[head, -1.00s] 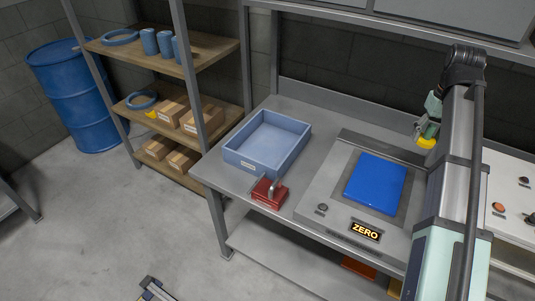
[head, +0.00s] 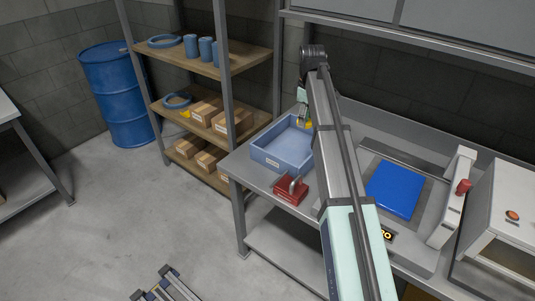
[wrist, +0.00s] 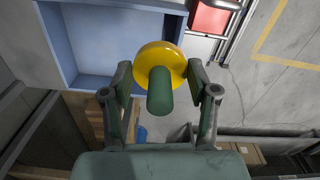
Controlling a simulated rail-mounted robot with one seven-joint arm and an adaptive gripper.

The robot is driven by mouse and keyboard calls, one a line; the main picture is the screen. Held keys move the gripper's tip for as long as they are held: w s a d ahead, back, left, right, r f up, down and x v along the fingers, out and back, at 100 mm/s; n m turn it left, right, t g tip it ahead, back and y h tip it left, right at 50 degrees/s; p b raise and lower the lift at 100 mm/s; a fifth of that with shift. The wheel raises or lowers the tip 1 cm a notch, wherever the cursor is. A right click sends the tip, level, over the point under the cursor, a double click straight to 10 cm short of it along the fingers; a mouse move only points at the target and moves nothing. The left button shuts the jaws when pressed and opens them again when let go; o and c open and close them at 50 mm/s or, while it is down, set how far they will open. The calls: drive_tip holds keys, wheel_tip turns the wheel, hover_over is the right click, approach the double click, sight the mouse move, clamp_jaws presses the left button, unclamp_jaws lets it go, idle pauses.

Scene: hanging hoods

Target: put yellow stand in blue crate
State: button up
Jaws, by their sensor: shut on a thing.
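The yellow stand (wrist: 158,58) shows in the wrist view as a round yellow disc with a green post. My gripper (wrist: 158,78) is shut on it, with one finger on each side of the post. In the head view the stand (head: 308,125) is a small yellow patch below my gripper (head: 303,112), partly hidden by my arm. The blue crate (head: 272,157) sits on the bench, open at the top. The stand appears at the crate's far right side. In the wrist view the crate (wrist: 92,42) lies behind and left of the stand, and the disc overlaps its edge.
A red block with a metal handle (head: 290,188) stands in front of the crate. A blue plate (head: 395,190) lies on the device to the right. A shelf rack (head: 215,120) with boxes and blue parts stands left of the bench.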

sight(295, 162)
drive_tip(key=w+a+f+n, duration=0.1)
drive_tip(key=w+f+n, duration=0.3)
drive_tip(key=w+n, duration=0.25)
drive_tip(key=shift+n, duration=0.25)
wheel_tip(295, 162, down, 19)
drive_tip(key=p, duration=0.4)
drive_tip(key=shift+s+f+p, duration=0.15)
drive_tip(key=shift+f+p, duration=0.05)
drive_tip(key=shift+p, duration=0.2)
drive_tip(key=shift+f, duration=0.15)
drive_tip(key=o, duration=1.4)
wheel_tip(295, 162, up, 12)
drive_tip(key=b, duration=0.4)
drive_tip(key=shift+r, duration=0.2)
